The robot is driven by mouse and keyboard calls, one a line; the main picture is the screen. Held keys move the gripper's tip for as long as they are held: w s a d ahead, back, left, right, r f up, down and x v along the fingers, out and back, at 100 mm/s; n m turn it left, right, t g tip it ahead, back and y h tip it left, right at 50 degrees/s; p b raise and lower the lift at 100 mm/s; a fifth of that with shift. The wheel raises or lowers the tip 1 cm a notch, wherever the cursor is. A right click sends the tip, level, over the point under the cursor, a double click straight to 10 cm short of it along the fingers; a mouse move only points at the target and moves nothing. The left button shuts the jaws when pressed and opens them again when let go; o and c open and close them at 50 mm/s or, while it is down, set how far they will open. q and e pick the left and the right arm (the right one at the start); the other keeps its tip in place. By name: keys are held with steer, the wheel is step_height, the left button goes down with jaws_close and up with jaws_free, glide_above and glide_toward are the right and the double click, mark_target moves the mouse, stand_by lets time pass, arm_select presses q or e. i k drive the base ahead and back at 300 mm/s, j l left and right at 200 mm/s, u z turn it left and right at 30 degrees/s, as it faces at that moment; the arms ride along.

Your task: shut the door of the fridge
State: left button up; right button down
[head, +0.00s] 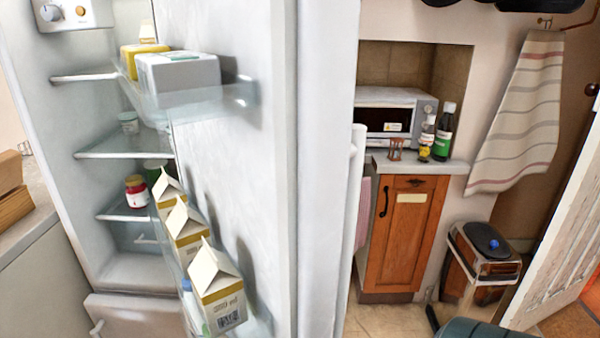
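The fridge (95,270) stands at the left with its interior open to me. Its door (245,150) is wide open and stands close in front, showing its inner side and edge. The door's upper shelf (205,97) holds a grey box (178,72) and a yellow one (140,58). Its lower shelf holds several milk cartons (217,288). A pale vertical handle (352,185) shows on the outer side of the door, at its right. Inside the fridge, jars stand on glass shelves, including a red one (137,191). Neither gripper is in view.
A counter (25,225) with wooden blocks lies at the far left. Behind the door are a wooden cabinet (395,240), a microwave (390,110) and bottles. A pedal bin (485,250) and a white door (565,230) stand at the right. Some tiled floor (380,320) is clear.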

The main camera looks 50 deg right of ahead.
mark_target(272, 166)
steer(key=l+z, duration=0.1)
steer(key=l, duration=1.35)
